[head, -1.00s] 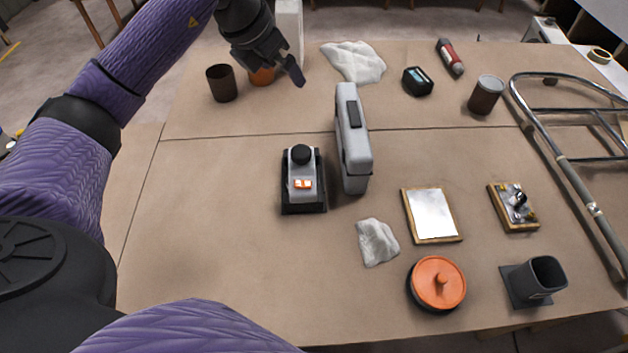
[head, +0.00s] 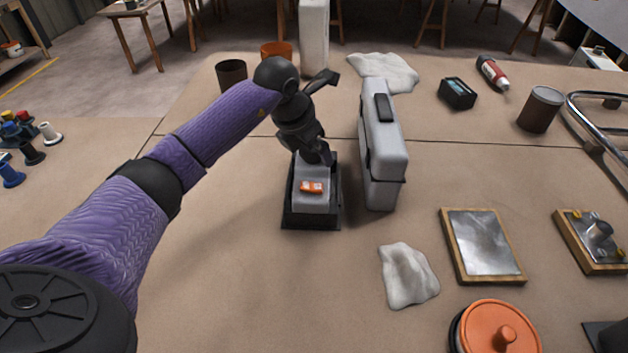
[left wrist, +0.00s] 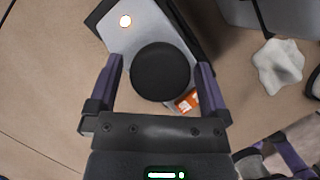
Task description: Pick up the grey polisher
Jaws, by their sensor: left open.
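The grey polisher (head: 311,200) stands on the table on a black base, with an orange label on its near side. Its round black knob (left wrist: 160,72) shows in the left wrist view but is hidden behind my gripper in the head view. My left gripper (head: 314,158) is over the polisher, pointing down. In the left wrist view its two open fingers (left wrist: 158,80) lie on either side of the knob, with a gap visible on both sides. I cannot tell how far down the fingers reach.
A tall grey case (head: 384,150) stands close to the right of the polisher. A white cloth (head: 407,275), a wood-framed plate (head: 481,245) and an orange-lidded round item (head: 497,330) lie nearer right. A dark cup (head: 231,74) stands behind left. The table left of the polisher is clear.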

